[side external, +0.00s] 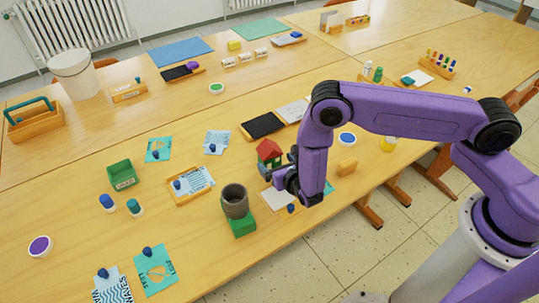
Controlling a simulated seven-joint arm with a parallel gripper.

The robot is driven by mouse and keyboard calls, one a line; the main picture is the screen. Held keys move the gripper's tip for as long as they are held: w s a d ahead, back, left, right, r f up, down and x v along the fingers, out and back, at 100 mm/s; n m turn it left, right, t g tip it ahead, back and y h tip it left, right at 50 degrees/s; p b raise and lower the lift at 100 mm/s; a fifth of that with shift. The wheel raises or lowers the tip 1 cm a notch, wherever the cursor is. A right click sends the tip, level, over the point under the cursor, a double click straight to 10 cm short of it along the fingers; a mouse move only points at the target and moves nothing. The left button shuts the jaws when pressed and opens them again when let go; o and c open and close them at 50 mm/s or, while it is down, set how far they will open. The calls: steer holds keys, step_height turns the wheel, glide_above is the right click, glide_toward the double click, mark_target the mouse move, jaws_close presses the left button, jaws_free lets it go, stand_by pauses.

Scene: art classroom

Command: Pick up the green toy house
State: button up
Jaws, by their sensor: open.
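A small toy house (270,151) with a red roof and what looks like a green lower part stands on the table near its middle. My gripper (270,172) is open, low over the table, just in front of the house in the side external view. It overlaps the lower part of the house, so I cannot tell whether the fingers are around it or only in front of it. No object shows held in the jaws.
A grey-brown cup (235,200) sits on a green block (241,228) left of my gripper. A black tablet-like board (263,126) lies behind the house. A green box (122,175) stands farther left.

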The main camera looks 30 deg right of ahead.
mark_target(273, 161)
steer(key=shift+a+x, duration=0.15)
steer(key=shift+x, duration=1.1)
steer(key=shift+a+x, duration=0.1)
steer(key=shift+x, duration=1.2)
steer(key=shift+r, duration=0.1)
steer(key=c, duration=1.1)
